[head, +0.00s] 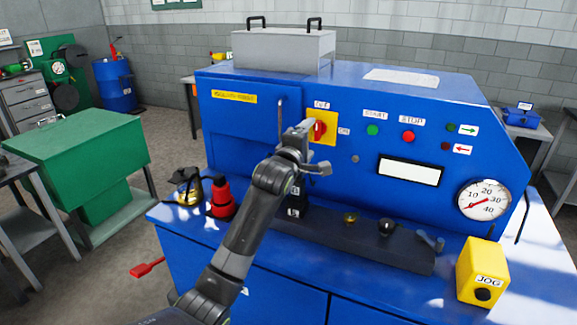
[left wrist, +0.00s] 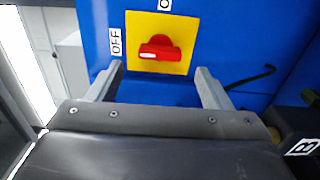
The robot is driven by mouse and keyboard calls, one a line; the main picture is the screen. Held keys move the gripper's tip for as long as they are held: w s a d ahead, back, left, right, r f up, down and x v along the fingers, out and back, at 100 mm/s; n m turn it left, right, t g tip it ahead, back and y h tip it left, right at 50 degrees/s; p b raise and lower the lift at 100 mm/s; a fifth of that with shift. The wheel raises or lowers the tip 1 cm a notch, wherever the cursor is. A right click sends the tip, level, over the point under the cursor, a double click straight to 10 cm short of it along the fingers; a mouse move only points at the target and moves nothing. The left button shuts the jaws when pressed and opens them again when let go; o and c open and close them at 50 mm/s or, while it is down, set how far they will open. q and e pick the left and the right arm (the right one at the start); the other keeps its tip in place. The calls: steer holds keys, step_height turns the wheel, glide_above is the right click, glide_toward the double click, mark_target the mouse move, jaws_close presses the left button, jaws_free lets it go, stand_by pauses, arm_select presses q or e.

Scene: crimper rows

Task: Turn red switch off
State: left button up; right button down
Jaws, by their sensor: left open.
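The red switch (head: 320,128) is a rotary knob on a yellow plate (head: 331,137) on the blue machine's front panel. It also shows in the left wrist view (left wrist: 160,48), its bar lying across the picture with a white mark at the left end, towards the OFF label (left wrist: 116,41). My left gripper (head: 303,130) is open in front of the plate, close to the switch. In the wrist view its fingers (left wrist: 159,84) stand apart, below and to either side of the knob, with nothing between them. My right gripper does not show.
On the panel right of the switch are a green START button (head: 372,130), a red STOP button (head: 408,137) and a gauge (head: 484,200). A yellow JOG box (head: 482,270) stands on the ledge at right. A red-and-black bottle-like object (head: 221,198) stands left of my arm.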

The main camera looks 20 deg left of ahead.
arm_select(q)
steer(key=s+b, duration=0.3)
steer(key=s, duration=0.9)
steer(key=shift+s+a, duration=0.2)
steer(key=shift+a, duration=0.05)
steer(key=shift+f, duration=0.1)
